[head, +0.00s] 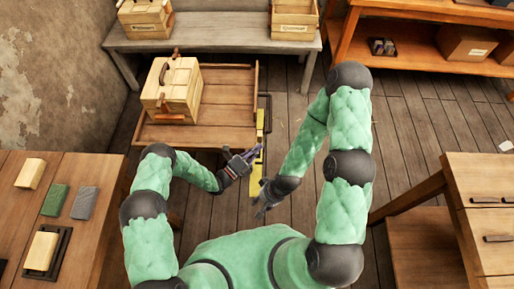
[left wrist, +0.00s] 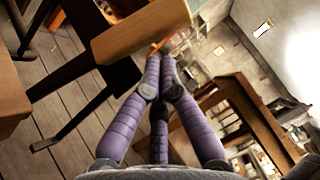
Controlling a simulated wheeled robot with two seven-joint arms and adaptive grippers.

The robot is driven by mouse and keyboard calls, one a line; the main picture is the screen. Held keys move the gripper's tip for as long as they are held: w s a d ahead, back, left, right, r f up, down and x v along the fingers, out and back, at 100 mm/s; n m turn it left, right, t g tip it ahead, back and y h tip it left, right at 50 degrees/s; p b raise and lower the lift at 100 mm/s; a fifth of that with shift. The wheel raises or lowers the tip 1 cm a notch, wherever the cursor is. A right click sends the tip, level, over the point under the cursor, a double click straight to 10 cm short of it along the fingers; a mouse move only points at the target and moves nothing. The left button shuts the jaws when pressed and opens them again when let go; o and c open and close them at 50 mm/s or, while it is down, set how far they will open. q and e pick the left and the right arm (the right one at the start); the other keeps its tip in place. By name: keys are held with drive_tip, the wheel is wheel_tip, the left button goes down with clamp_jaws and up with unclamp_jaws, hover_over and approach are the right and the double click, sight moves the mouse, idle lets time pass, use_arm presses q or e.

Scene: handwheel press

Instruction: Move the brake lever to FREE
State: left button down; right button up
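A pale wooden box-like unit (head: 172,92) with a dark curved handle on its front stands on the wooden table. I cannot make out a brake lever or a FREE mark for certain. My left gripper (head: 248,158) is beside the table's front right corner, near a yellow strip. In the left wrist view its purple fingers (left wrist: 160,62) converge with their tips close together, and nothing is clearly held between them. A small orange-brown piece (left wrist: 166,42) shows just beyond the tips. My right gripper (head: 264,204) hangs lower, near the strip's lower end; its dark fingers are too small to read.
The wooden table (head: 228,95) has raised edges and a bare right part. A bench (head: 215,36) with crates is behind. A side table (head: 92,240) with blocks is at left, and drawers (head: 490,215) are at right.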

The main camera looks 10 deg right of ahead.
use_arm(q)
drive_tip(key=shift+w+d+r, duration=0.1)
drive_tip(key=shift+w, duration=0.25)
